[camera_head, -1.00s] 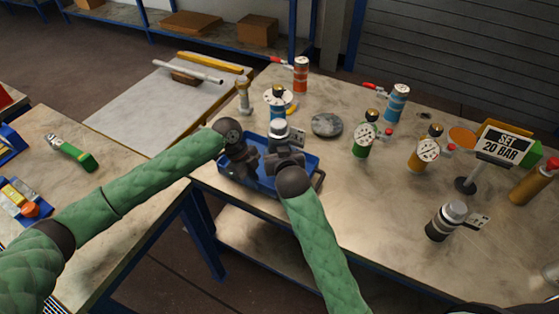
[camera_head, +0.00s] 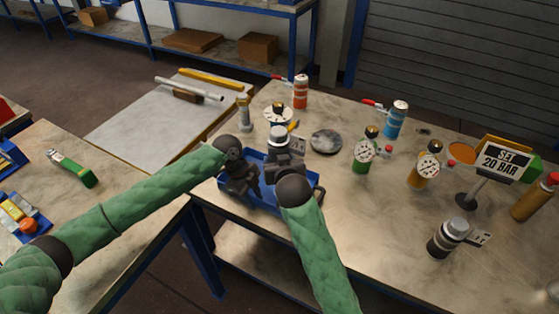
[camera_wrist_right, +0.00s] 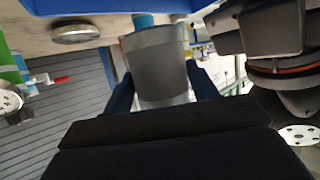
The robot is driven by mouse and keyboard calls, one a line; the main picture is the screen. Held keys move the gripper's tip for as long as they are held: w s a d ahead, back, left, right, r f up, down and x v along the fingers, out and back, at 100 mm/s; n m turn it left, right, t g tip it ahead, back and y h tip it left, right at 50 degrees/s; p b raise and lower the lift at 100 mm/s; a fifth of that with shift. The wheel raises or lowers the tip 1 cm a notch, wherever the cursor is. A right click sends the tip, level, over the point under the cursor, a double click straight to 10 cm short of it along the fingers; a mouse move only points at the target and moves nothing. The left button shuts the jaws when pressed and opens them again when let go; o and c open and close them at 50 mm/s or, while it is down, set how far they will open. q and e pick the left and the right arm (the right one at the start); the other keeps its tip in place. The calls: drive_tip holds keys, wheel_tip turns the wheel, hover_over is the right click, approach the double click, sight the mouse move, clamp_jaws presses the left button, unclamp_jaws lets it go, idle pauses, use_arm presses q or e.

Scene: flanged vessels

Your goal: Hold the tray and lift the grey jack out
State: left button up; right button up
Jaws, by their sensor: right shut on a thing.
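The blue tray (camera_head: 268,202) sits at the near left edge of the workbench. My left gripper (camera_head: 244,184) is at its left end; its fingers are too dark and covered to tell whether they close on the rim. My right gripper (camera_head: 284,168) is shut on the grey jack (camera_head: 279,142), a dark grey cylinder with a pale silver cap, held upright over the tray. Its lower part is hidden by the gripper. In the right wrist view the jack (camera_wrist_right: 157,62) stands between the two fingers, with the left gripper (camera_wrist_right: 262,40) close on the right.
Behind the jack stand a gauge vessel (camera_head: 278,113) and a metal post (camera_head: 244,114). A round grey disc (camera_head: 326,141) lies to the right. Green (camera_head: 362,160) and orange (camera_head: 417,175) gauge vessels, a sign (camera_head: 503,156) and another dark cylinder (camera_head: 444,240) stand farther right.

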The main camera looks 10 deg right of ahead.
use_arm(q)
drive_tip(key=shift+r, duration=0.1)
use_arm(e)
drive_tip(key=shift+r, duration=0.1)
use_arm(q)
drive_tip(key=v, duration=1.1)
drive_tip(key=shift+r, duration=0.4)
drive_tip(key=shift+a+f, duration=0.1)
